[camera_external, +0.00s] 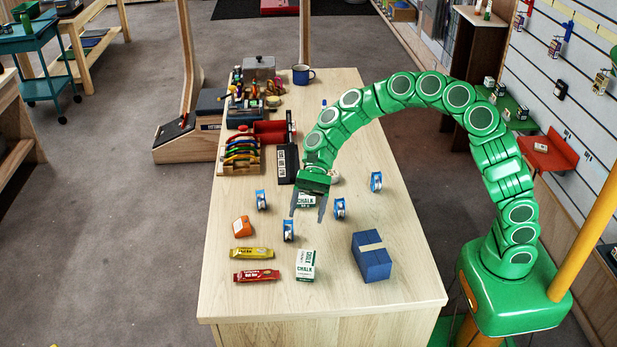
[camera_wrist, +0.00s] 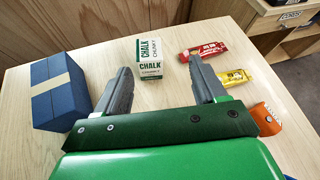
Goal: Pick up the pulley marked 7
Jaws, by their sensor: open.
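Several small blue-and-white pulleys stand on the wooden table in the external view: one at left (camera_external: 261,200), one lower in the middle (camera_external: 288,230), one right of my gripper (camera_external: 340,208) and one farther right (camera_external: 376,181). Their numbers are too small to read, so I cannot tell which is marked 7. My gripper (camera_external: 307,216) is open and empty, pointing down above the table among the pulleys. Its two grey fingers also show in the wrist view (camera_wrist: 160,68), with no pulley visible there.
A chalk box (camera_external: 306,265), a blue block (camera_external: 371,257), yellow (camera_external: 252,253) and red (camera_external: 256,276) packets and an orange item (camera_external: 242,226) occupy the near table (camera_external: 225,300). Another chalk box (camera_external: 306,201) is partly behind my gripper. A coloured rack (camera_external: 241,153) and mug (camera_external: 302,75) stand farther back.

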